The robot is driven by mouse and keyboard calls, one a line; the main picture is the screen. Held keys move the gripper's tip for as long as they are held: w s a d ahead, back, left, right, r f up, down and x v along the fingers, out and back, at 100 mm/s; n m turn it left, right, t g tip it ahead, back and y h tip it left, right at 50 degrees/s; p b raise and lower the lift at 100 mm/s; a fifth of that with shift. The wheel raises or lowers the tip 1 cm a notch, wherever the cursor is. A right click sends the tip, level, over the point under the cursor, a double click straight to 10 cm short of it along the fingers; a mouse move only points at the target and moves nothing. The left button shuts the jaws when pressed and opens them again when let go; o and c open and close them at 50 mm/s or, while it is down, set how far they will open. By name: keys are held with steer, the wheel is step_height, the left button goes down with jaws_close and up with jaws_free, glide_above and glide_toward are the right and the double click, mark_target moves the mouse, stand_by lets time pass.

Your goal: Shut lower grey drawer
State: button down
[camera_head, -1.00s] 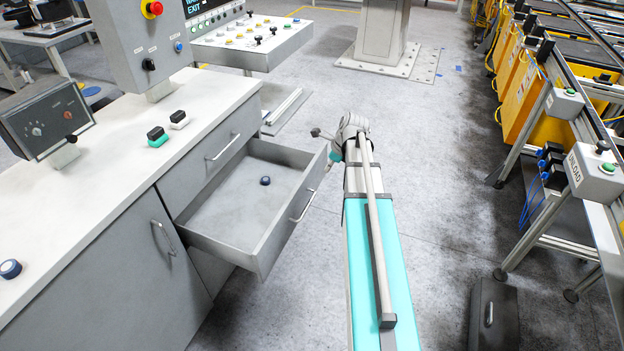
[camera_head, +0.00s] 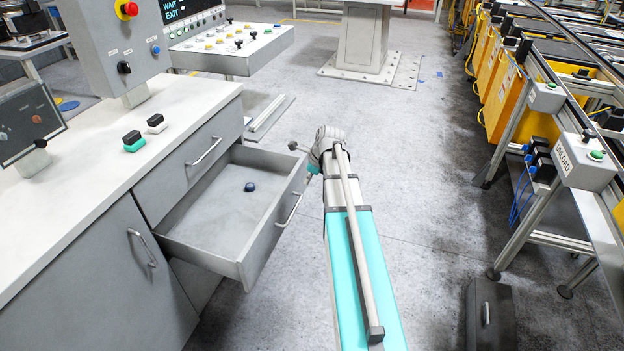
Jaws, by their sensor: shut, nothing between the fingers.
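The lower grey drawer (camera_head: 262,240) is pulled well out of the grey cabinet, below a shut upper drawer (camera_head: 190,165). Its bar handle (camera_head: 290,209) is on the front panel, which faces right. A small dark blue round piece (camera_head: 250,187) lies on the drawer floor. My arm reaches forward just right of the drawer front. My gripper (camera_head: 298,148) shows small at the arm's far end, by the drawer's far front corner. It looks shut and empty, and is partly hidden by my wrist. I cannot tell whether it touches the drawer.
The white cabinet top (camera_head: 80,195) holds a teal-and-black piece (camera_head: 134,141) and a white-and-black piece (camera_head: 156,123). A control panel (camera_head: 232,45) stands behind. A dark grey case (camera_head: 490,315) and conveyor frames are at right. Floor between is clear.

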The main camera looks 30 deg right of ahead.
mark_target(288, 192)
steer(key=w+a+f+b, duration=0.1)
steer(key=f, duration=0.1)
steer(key=w+a+f+b, duration=0.1)
steer(key=w+b, duration=0.1)
steer(key=shift+a+f, duration=0.1)
steer(key=shift+f, duration=0.3)
steer(key=shift+w+a, duration=0.6)
steer(key=shift+w, duration=0.1)
steer(key=shift+d, duration=0.15)
steer(key=shift+w, duration=0.15)
